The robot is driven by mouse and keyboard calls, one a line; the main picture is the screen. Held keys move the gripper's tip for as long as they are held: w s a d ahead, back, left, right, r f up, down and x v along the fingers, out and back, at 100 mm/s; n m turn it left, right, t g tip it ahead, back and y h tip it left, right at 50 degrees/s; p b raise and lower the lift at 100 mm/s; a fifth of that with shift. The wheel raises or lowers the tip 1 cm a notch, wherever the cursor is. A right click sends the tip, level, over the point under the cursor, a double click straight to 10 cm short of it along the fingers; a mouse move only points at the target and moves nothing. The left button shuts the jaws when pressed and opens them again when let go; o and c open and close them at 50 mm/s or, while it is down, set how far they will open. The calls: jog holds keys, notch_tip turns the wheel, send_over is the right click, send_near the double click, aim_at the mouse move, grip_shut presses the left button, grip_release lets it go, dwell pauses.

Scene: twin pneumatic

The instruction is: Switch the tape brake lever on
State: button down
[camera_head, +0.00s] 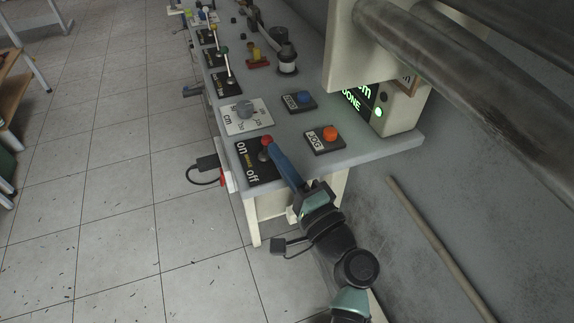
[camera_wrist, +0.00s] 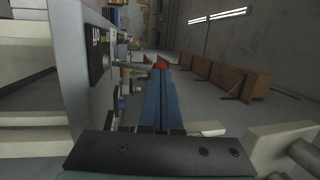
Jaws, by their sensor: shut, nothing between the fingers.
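A lever with a red ball knob (camera_head: 267,140) stands on a black plate (camera_head: 246,166) marked "on" and "off" at the near end of the bench. The small yellow word between the marks is too small to read surely. The knob is toward the far, "on" side of its base in the head view. My gripper (camera_head: 273,148) is shut, its blue fingers reaching to the right side of the knob. In the wrist view, the red knob (camera_wrist: 161,65) shows just beyond the fingertips (camera_wrist: 158,83). I cannot tell whether they touch.
A dial (camera_head: 244,109), a blue button (camera_head: 304,97) and an orange "JOG" button (camera_head: 330,133) are near the lever. A box with a green-lit display (camera_head: 357,100) stands at the right. More levers (camera_head: 228,78) line the bench's left edge. The floor (camera_head: 110,200) at left is open.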

aim_at(271, 138)
jog(key=shift+r, duration=0.1)
dwell(0.3)
jog(key=p, duration=0.1)
jog(key=r+p, duration=0.1)
jog(key=p, duration=0.1)
jog(key=shift+w+g, duration=0.25)
jog(key=shift+g, duration=0.05)
jog(key=p, duration=0.2)
jog(key=w+r+g+h+p, duration=0.1)
jog(key=p, duration=0.2)
jog(key=shift+a+r, duration=0.25)
jog(key=shift+r, duration=0.05)
jog(key=w+g+p, duration=0.1)
jog(key=p, duration=0.3)
jog(key=w+r+g+h+p, duration=0.1)
jog(key=p, duration=0.2)
jog(key=shift+a+m+g+p, duration=0.3)
jog(key=shift+a+m+p, duration=0.05)
jog(key=shift+m, duration=0.05)
jog(key=w+g+h+p, duration=0.1)
jog(key=w+p, duration=0.1)
jog(key=p, duration=0.1)
jog(key=w+a+g+h+p, duration=0.1)
jog(key=w+g+p, duration=0.1)
jog(key=p, duration=0.1)
jog(key=shift+w+a+f+m+g, duration=0.1)
jog(key=shift+w+a+m+g, duration=0.1)
jog(key=shift+w+m+g, duration=0.1)
jog(key=shift+s+d+r, duration=0.1)
jog(key=shift+r, duration=0.1)
